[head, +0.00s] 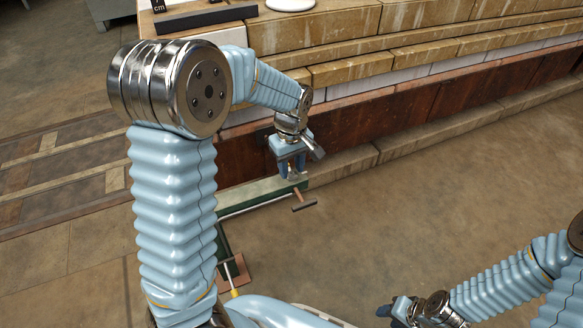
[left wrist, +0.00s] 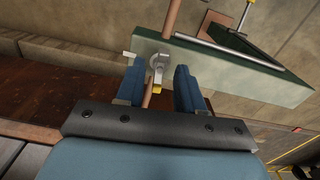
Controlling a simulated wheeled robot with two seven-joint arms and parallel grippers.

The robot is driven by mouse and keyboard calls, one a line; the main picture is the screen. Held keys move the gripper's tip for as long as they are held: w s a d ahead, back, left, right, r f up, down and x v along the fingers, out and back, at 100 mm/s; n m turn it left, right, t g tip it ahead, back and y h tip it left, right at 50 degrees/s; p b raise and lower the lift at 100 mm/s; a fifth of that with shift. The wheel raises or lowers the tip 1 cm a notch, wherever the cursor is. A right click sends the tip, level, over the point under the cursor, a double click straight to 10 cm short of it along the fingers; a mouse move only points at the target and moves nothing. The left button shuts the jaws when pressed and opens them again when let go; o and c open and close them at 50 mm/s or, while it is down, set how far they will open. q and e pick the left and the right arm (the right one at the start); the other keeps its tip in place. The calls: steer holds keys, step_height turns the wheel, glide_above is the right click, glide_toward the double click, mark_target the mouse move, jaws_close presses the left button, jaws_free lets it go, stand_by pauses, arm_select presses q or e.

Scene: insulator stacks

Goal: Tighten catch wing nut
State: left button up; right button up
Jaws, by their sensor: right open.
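The metal wing nut (left wrist: 158,64) shows in the left wrist view at the near end of a green block (left wrist: 235,72). My left gripper (left wrist: 160,88) is open, with one blue finger on each side below the wing nut; whether either finger touches it I cannot tell. A thin brown rod shows between the fingers. In the head view my left gripper (head: 292,172) points down at the block's end (head: 262,190), and it hides the wing nut there. My right gripper (head: 386,311) is at the bottom, apart from the block, open and seemingly empty.
A brown T-shaped handle (head: 304,205) sticks out beside the block. A brown plate (head: 236,272) with a yellow-tipped rod lies near my left arm. A stepped stone and rust-coloured wall (head: 400,115) runs behind the block. The floor to the right is clear.

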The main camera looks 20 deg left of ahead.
arm_select(q)
steer(key=shift+f, duration=0.15)
jaws_close()
steer(key=shift+m, duration=0.3)
steer(key=m+p, duration=0.1)
steer(key=m, duration=0.2)
steer(key=m+p, duration=0.1)
steer(key=m, duration=0.5)
steer(key=m+p, duration=0.1)
steer(key=m, duration=0.3)
steer(key=shift+m, duration=0.3)
steer(key=m+p, duration=0.1)
steer(key=m, duration=0.3)
steer(key=shift+m, duration=0.3)
